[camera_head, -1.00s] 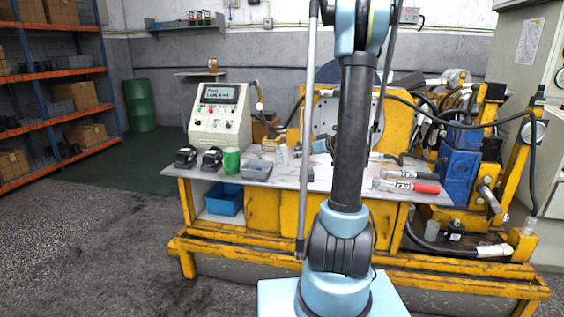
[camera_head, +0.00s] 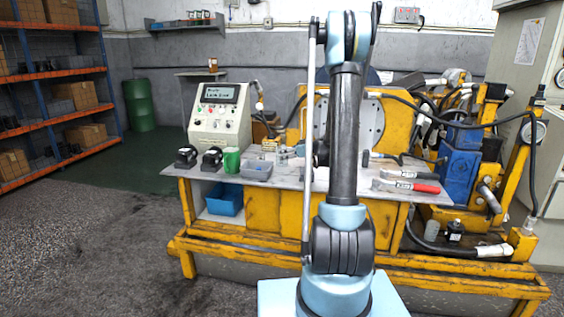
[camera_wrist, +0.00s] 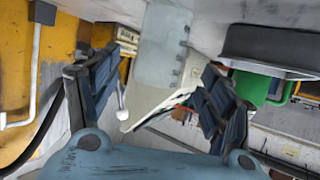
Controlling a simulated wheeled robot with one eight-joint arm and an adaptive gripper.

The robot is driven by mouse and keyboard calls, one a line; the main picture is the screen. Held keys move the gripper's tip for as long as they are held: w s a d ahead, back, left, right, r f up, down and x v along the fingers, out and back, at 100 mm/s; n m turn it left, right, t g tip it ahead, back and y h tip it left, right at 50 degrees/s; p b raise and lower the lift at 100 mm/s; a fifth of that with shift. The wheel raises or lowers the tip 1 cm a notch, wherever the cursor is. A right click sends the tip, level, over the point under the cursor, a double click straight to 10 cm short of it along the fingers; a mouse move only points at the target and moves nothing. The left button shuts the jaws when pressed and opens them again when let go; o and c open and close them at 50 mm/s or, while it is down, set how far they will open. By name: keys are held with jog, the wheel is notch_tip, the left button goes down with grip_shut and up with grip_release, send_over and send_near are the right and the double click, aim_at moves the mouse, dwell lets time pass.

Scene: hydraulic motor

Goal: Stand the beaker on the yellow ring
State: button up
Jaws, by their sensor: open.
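The beaker (camera_wrist: 163,48) is a clear, pale bluish cylinder in the wrist view, where the scene appears upside down. It stands on the bench top near the upper middle. My gripper (camera_wrist: 166,62) is open, with one dark finger on each side of the beaker in the picture. I see no clear contact, and cannot tell how deep the beaker lies between the fingers. In the head view my gripper end is small and partly hidden by my arm, close to the beaker's place on the bench. I cannot make out the yellow ring in either view.
A green mug (camera_head: 231,160) and a grey tray (camera_head: 257,169) stand close by; the tray (camera_wrist: 268,48) is near the right finger in the wrist view. A control box (camera_head: 220,113) stands behind. Red-handled tools (camera_head: 408,184) lie at the bench's right.

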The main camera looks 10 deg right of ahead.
jog(key=shift+r+x, duration=0.15)
jog(key=shift+x, duration=0.85)
jog(key=shift+r+x, duration=0.15)
jog(key=shift+x, duration=0.85)
jog(key=shift+r+x, duration=0.2)
jog(key=shift+x, duration=0.8)
jog(key=shift+w, duration=0.15)
jog(key=shift+c, duration=0.6)
jog(key=c, duration=1.1)
jog(key=shift+c, duration=0.2)
